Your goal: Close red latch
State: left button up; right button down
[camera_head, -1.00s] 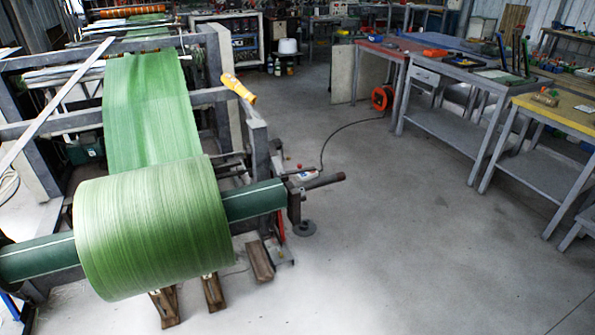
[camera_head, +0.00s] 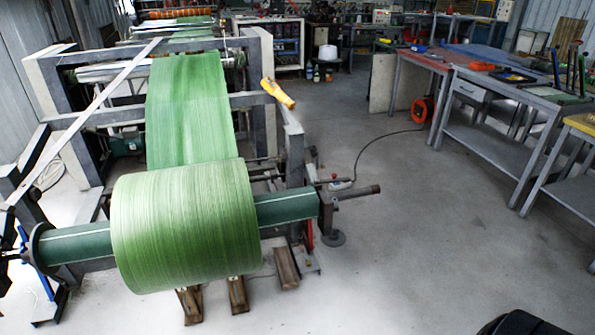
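A red part (camera_head: 309,233), which may be the red latch, stands upright at the right end of the machine frame, under the shaft. It is small, and I cannot tell whether it is open or closed. The dark green shaft (camera_head: 288,207) carries a large roll of green woven material (camera_head: 185,225). The shaft's right end sits in a dark holder (camera_head: 327,207) with a bar sticking out to the right. Neither of my grippers shows. A black rounded part at the bottom right edge looks like part of my own body.
A yellow tool (camera_head: 278,94) lies on the frame post. A cable runs over the floor from a small grey box (camera_head: 341,184) to an orange reel (camera_head: 422,109). Wooden blocks (camera_head: 286,268) lie below the roll. Workbenches (camera_head: 500,140) stand right. The floor between is clear.

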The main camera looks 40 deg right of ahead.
aim_at(333, 175)
jog(key=i+l+u, duration=0.15)
jog(key=l+u, duration=0.15)
jog(key=l, duration=0.25)
jog(key=i+l+u, duration=0.15)
jog(key=l+u, duration=0.15)
jog(key=l, duration=0.3)
jog(key=l+u, duration=0.25)
jog(key=l, duration=0.3)
